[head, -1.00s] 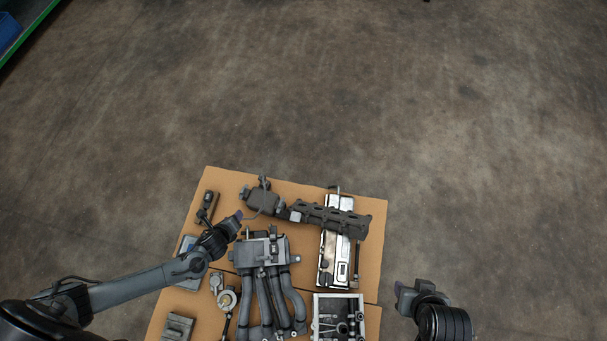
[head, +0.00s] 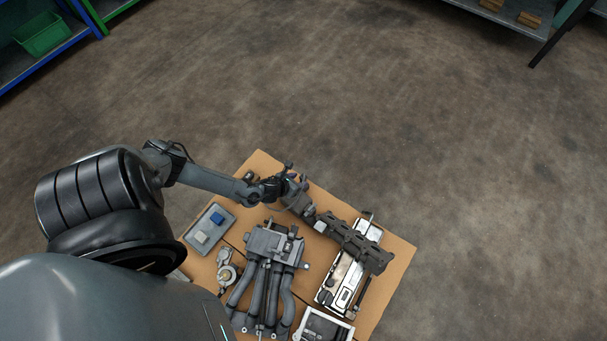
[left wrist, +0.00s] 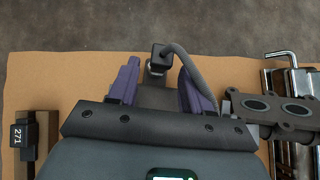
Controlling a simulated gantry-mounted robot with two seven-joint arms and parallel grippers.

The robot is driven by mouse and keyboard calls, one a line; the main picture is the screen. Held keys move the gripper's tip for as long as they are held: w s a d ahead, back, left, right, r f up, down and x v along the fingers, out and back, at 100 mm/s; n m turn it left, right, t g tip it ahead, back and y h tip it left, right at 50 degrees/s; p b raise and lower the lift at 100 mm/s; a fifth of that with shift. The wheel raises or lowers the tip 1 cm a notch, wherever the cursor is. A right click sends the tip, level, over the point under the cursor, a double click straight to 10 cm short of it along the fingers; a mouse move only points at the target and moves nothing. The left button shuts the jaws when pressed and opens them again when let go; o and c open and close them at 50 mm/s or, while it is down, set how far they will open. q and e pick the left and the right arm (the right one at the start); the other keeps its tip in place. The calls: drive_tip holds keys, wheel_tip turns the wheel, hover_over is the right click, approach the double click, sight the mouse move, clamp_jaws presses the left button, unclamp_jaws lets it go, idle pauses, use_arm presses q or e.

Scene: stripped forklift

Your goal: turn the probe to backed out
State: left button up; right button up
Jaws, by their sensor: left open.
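The probe (left wrist: 158,56) shows in the left wrist view as a small dark square head on a lighter stem, with a grey cable curving off to the right. It stands at the far end of the dark grey exhaust part (head: 350,242), which lies across the upper board. My left gripper (left wrist: 159,70) is open, its purple fingers on either side of the probe with gaps between. In the head view my left gripper (head: 293,178) is over that end of the part and largely hides the probe. Contact cannot be told. My right gripper is out of view.
A grey manifold with several pipes (head: 266,270) lies just below on the brown board (head: 395,275). A silver engine cover (head: 340,278) lies under the exhaust part. A grey tray (head: 212,228) with blue and white blocks sits left.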

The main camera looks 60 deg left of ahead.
sight(301, 180)
use_arm(q)
drive_tip(key=shift+b+x, duration=1.2)
drive_tip(key=shift+x, duration=1)
drive_tip(key=shift+c, duration=0.2)
drive_tip(key=c, duration=0.8)
drive_tip(key=shift+c, duration=0.2)
drive_tip(key=shift+r, duration=0.1)
